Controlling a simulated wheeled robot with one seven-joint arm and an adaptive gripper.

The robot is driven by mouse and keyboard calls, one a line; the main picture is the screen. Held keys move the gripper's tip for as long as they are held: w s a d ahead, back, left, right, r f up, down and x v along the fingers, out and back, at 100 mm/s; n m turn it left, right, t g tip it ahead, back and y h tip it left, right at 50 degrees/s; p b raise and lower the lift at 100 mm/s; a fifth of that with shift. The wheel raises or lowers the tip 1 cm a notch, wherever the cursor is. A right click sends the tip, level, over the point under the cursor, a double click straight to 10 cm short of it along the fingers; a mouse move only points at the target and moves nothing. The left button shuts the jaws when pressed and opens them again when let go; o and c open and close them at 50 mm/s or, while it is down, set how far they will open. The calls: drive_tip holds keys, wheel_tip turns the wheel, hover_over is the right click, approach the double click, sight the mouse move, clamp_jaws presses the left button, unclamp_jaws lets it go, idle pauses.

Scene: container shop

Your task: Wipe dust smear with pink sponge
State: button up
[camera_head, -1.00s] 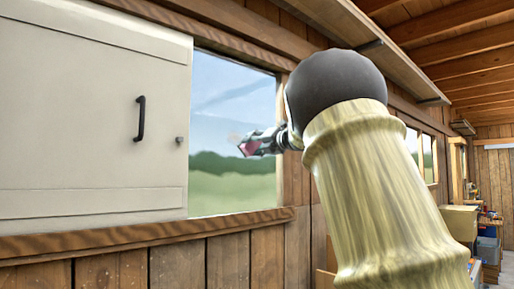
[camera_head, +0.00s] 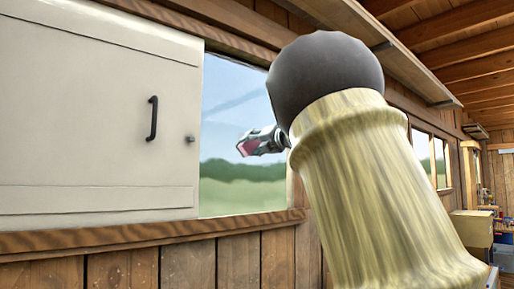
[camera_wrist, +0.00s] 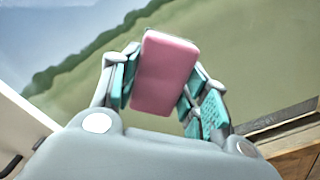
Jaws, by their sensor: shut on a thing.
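The pink sponge (camera_wrist: 165,72) is held between the teal-padded fingers of my gripper (camera_wrist: 160,85) in the wrist view. In the head view the sponge (camera_head: 247,147) shows as a small pink patch at the tip of my gripper (camera_head: 258,142). The gripper is in front of the right part of the window pane (camera_head: 228,112), around mid-height. I cannot tell whether the sponge touches the glass. I cannot make out the dust smear for certain; the sponge and my arm hide part of the pane.
A cream sliding panel (camera_head: 85,110) with a black handle (camera_head: 152,118) covers the left of the window. A wooden sill (camera_head: 150,232) runs below. An overhead shelf (camera_head: 385,45) is at upper right. Boxes (camera_head: 472,228) stand farther back at right.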

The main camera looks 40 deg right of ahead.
sight(239, 144)
drive_tip(key=shift+a, duration=0.35)
drive_tip(key=shift+s+a+b, duration=0.15)
drive_tip(key=shift+a+b, duration=0.55)
drive_tip(key=shift+a, duration=0.85)
drive_tip(key=shift+a+r, duration=0.1)
drive_tip(key=shift+r, duration=0.05)
drive_tip(key=shift+w+d+p, duration=0.15)
drive_tip(key=shift+d+p, duration=0.45)
drive_tip(key=shift+d, duration=1.3)
drive_tip(key=shift+w+d+p, duration=0.15)
drive_tip(key=shift+d+p, duration=0.45)
drive_tip(key=shift+d, duration=1.25)
drive_tip(key=shift+d, duration=0.1)
drive_tip(key=d+p, duration=0.1)
drive_tip(key=d, duration=0.2)
drive_tip(key=shift+w+d, duration=0.15)
drive_tip(key=shift+d, duration=0.05)
drive_tip(key=shift+a, duration=0.1)
